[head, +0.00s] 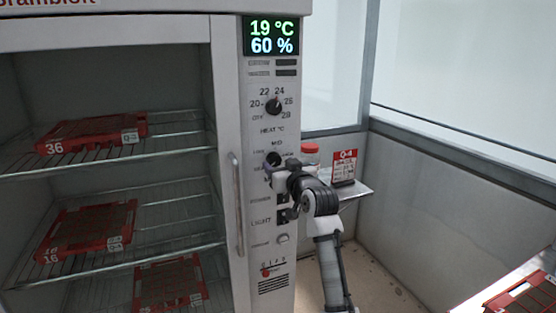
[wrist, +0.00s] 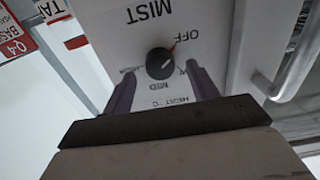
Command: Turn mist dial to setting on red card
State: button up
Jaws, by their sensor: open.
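The mist dial (wrist: 160,63) is a round black knob on the white control panel, upside down in the wrist view. Its pointer with a red mark points toward the OFF label. A MID label sits on the side toward the heat label. The dial also shows in the head view (head: 273,158), partly behind my gripper. My gripper (wrist: 163,90) is open, its two purple fingers on either side of the dial; I cannot tell if they touch it. The red card (head: 345,165) marked Q-4 stands on a small side shelf; its smaller lines are too small to read.
The heat dial (head: 273,106) is above the mist dial, and switches are below it. A vertical door handle (head: 237,205) stands left of the panel. A red-lidded jar (head: 310,148) is close to my wrist. Red trays (head: 92,134) lie on the cabinet's racks.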

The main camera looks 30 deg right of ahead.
jog(key=shift+w+d, duration=0.1)
jog(key=shift+w, duration=0.9)
jog(key=c, duration=1)
